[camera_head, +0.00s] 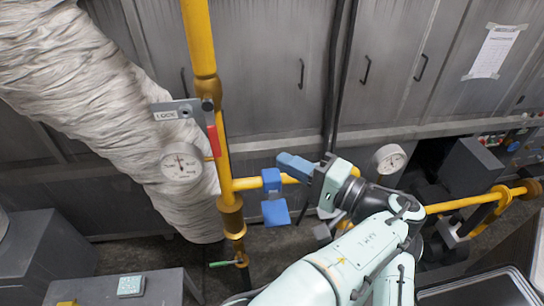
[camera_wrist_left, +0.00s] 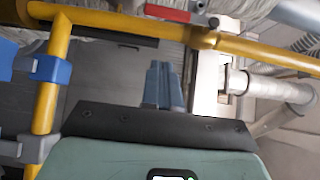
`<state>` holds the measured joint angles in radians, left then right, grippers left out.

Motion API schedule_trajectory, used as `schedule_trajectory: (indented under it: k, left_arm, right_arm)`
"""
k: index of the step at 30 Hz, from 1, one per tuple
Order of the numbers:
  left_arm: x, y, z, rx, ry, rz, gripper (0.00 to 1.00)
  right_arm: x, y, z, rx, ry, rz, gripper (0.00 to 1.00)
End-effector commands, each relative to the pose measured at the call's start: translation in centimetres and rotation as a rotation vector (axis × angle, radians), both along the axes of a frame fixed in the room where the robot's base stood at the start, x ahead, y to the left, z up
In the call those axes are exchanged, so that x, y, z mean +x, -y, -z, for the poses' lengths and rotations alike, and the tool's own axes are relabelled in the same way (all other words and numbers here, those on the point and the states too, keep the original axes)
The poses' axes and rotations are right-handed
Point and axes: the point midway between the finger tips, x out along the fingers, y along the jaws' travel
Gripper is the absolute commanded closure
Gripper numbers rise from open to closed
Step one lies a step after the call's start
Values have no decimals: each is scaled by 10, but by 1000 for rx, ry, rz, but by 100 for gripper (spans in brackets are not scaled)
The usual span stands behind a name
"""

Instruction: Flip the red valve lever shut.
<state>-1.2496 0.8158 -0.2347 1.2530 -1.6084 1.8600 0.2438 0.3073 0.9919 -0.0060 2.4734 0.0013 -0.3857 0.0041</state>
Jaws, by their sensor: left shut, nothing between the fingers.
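The red valve lever (camera_head: 214,136) hangs downward beside the vertical yellow pipe (camera_head: 204,45), below a dark pivot. A grey plate marked LOCK (camera_head: 172,111) sits at its upper left. In the left wrist view the red lever (camera_wrist_left: 168,13) shows at the top edge, close to a yellow pipe (camera_wrist_left: 120,26). My left gripper (camera_head: 289,163) has blue fingers that are shut and empty, right of and below the lever, apart from it. The fingers (camera_wrist_left: 163,86) also show together in the left wrist view. My right gripper is not in view.
A blue clamp (camera_head: 272,182) sits on the horizontal yellow pipe just left of my gripper. A round gauge (camera_head: 181,166) and a wrapped duct (camera_head: 90,80) stand left of the lever. Another gauge (camera_head: 389,159) is at right. A green handle (camera_head: 222,264) is low on the pipe.

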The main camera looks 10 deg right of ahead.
Motion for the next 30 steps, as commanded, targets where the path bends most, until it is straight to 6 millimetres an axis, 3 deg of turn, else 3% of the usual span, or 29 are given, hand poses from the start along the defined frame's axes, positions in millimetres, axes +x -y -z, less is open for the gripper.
schedule_trajectory:
  k: [12,19,30]
  left_arm:
    - [62,-63,-1,-1,-1,-4,100]
    - [60,-93,0,-2,-1,-1,100]
    - [60,-101,0,-1,0,0,100]
  right_arm:
    - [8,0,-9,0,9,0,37]
    - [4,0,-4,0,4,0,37]
    - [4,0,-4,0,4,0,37]
